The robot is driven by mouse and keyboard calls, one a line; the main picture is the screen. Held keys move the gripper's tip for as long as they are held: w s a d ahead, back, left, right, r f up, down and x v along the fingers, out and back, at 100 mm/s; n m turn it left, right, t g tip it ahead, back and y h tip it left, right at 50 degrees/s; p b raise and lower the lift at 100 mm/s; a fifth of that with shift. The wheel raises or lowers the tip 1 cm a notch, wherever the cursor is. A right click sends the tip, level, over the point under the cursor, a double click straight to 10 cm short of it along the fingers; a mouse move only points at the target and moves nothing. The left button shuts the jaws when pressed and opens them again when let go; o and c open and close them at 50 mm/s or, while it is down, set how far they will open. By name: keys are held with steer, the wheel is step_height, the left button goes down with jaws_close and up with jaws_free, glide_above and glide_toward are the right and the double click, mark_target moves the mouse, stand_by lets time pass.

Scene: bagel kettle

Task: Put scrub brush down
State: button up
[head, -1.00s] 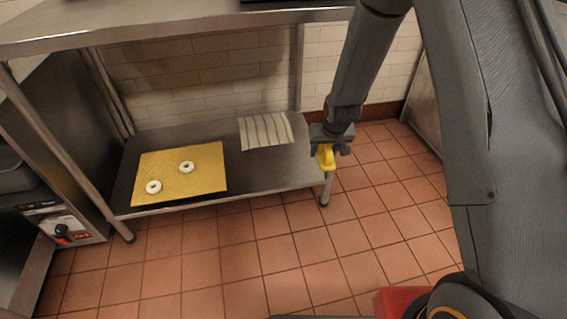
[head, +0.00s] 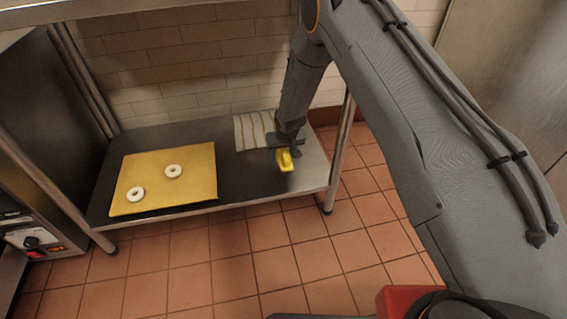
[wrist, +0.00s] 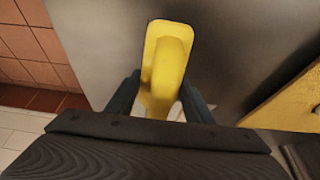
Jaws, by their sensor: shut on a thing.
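The yellow scrub brush (head: 286,162) is in my gripper (head: 288,148), over the right part of the low steel shelf (head: 262,187). In the wrist view the brush (wrist: 172,60) sits between the two dark fingers of my gripper (wrist: 160,98), which are shut on it. The steel shelf surface (wrist: 235,45) shows beyond the brush. I cannot tell whether the brush touches the shelf or is held a little above it.
A striped cloth (head: 252,132) lies just left of and behind my gripper. Bare steel lies between board and brush. A shelf leg (head: 341,150) stands to the right.

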steer(key=shift+f+b, duration=0.5)
steer(key=shift+f, duration=1.5)
steer(key=shift+f, duration=0.15)
steer(key=o, duration=1)
